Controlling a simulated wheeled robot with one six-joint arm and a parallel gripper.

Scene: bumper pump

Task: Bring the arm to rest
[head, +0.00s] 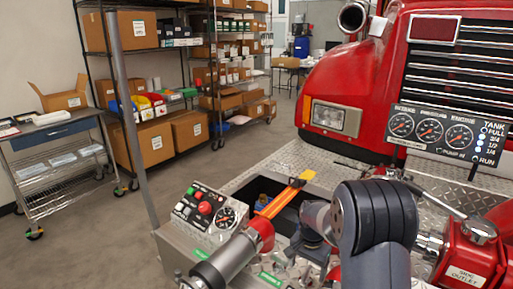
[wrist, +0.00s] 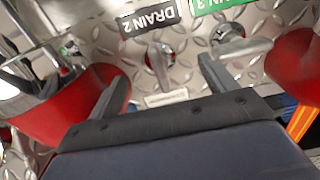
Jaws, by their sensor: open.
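My gripper (wrist: 160,82) is open in the wrist view, its two dark fingers apart with nothing held between them. Beyond the fingers is a diamond-plate panel with a small metal drain valve (wrist: 160,58) under a black DRAIN 2 label (wrist: 150,20). I cannot tell whether the fingers touch the panel. In the head view my dark arm (head: 375,220) is bent low over the pump deck at the right of centre. It hides much of the deck behind it, and the fingers cannot be made out there.
A red pipe (wrist: 300,65) is close on the right in the wrist view; another red fitting (wrist: 95,95) is on the left. In the head view a control box (head: 205,212), an orange strap (head: 283,197), a gauge panel (head: 432,130) and a red outlet (head: 465,262) surround the arm.

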